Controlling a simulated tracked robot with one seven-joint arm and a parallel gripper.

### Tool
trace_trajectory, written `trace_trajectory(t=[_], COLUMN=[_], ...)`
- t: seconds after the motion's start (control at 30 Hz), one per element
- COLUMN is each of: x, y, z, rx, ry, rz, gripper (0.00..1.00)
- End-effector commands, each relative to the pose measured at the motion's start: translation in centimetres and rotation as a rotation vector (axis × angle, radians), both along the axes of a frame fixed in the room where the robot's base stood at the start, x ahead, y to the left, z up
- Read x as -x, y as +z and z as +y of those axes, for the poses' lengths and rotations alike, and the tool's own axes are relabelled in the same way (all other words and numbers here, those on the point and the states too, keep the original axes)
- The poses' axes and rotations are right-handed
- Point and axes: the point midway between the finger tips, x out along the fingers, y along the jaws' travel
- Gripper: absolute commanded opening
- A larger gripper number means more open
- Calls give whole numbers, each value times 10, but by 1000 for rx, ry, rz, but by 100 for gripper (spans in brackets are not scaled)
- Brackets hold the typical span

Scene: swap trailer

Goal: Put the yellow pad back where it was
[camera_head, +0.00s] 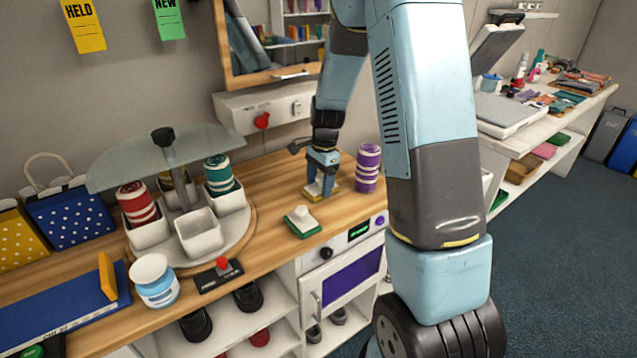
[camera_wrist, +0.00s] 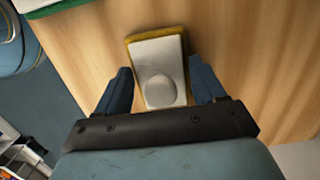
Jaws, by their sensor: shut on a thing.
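The yellow pad (camera_head: 334,189) is a small block with a white top and a yellow edge, at the right part of the wooden counter. My gripper (camera_head: 321,175) points down over it and is shut on it. In the wrist view the yellow pad (camera_wrist: 150,50) shows its white back and round knob, and my gripper (camera_wrist: 162,88) has one dark blue finger on each side of the knob. The pad is at or just above the counter; I cannot tell whether it touches.
A green pad (camera_head: 301,221) with a white top lies in front on the counter (camera_head: 262,185). A purple striped roll (camera_head: 368,168) stands close to the right. A round carousel (camera_head: 180,262) with white bins and a glass top is at left. A mirror and white wall box stand behind.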

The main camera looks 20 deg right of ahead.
Motion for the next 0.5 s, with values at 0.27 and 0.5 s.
trace_trajectory(t=[0.27,0.5], x=[1,0], y=[-3,-2], z=[0,0], rx=[1,0], ry=[0,0], rz=[2,1], gripper=[77,95])
